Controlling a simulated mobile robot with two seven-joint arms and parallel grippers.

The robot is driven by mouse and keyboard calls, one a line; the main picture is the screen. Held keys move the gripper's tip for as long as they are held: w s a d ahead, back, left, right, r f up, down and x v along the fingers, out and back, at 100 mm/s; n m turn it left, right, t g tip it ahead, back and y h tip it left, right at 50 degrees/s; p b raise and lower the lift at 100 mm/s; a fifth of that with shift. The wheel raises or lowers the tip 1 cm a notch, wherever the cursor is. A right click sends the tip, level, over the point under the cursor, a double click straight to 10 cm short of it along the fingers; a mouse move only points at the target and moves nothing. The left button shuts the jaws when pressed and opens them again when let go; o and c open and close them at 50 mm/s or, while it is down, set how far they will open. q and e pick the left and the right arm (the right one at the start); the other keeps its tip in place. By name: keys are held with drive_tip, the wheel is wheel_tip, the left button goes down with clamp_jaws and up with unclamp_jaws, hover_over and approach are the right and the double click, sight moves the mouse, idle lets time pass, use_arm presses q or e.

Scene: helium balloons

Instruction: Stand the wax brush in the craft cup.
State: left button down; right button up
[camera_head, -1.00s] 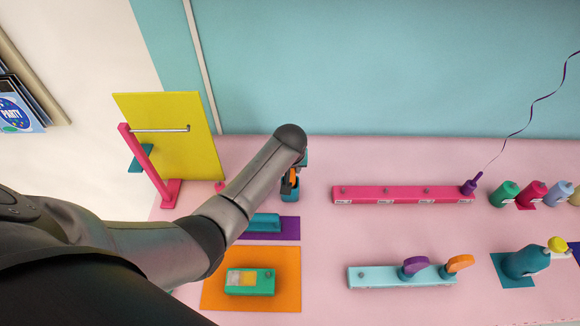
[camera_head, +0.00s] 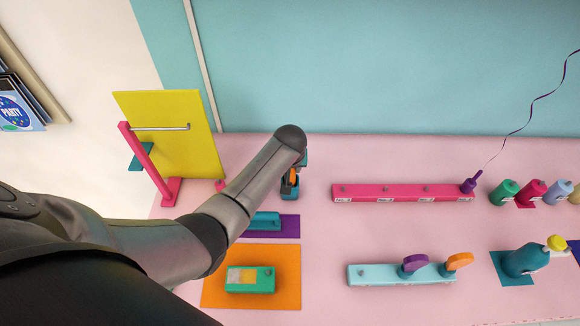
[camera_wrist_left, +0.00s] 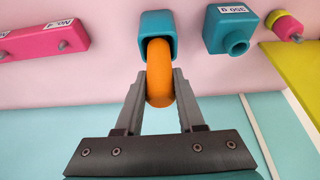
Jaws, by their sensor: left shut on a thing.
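My left gripper (camera_wrist_left: 160,92) is shut on the orange wax brush (camera_wrist_left: 160,72), with one grey finger on each side. The far end of the brush lies at the mouth of the square teal craft cup (camera_wrist_left: 158,22) and looks to be inside it; how deep, I cannot tell. In the head view, the left gripper (camera_head: 292,176) points down over the table, largely behind its own wrist. A bit of the orange brush shows there above the teal cup (camera_head: 290,191). My right gripper is not in view.
A pink rail (camera_head: 400,193) lies right of the cup. A teal weight (camera_wrist_left: 228,28) stands beside the cup. A yellow board (camera_head: 165,140) stands at left. An orange mat (camera_head: 212,290) with a green device (camera_head: 262,280) and a light-blue rail (camera_head: 380,276) are nearer.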

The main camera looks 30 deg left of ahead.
use_arm(q)
drive_tip(key=shift+f, duration=0.25)
drive_tip(key=shift+f+b, duration=0.4)
drive_tip(key=shift+f, duration=0.1)
unclamp_jaws()
idle(0.6)
idle(0.3)
drive_tip(key=shift+p+v, duration=0.7)
drive_tip(key=shift+v, duration=3.8)
drive_tip(key=shift+s+f, duration=0.1)
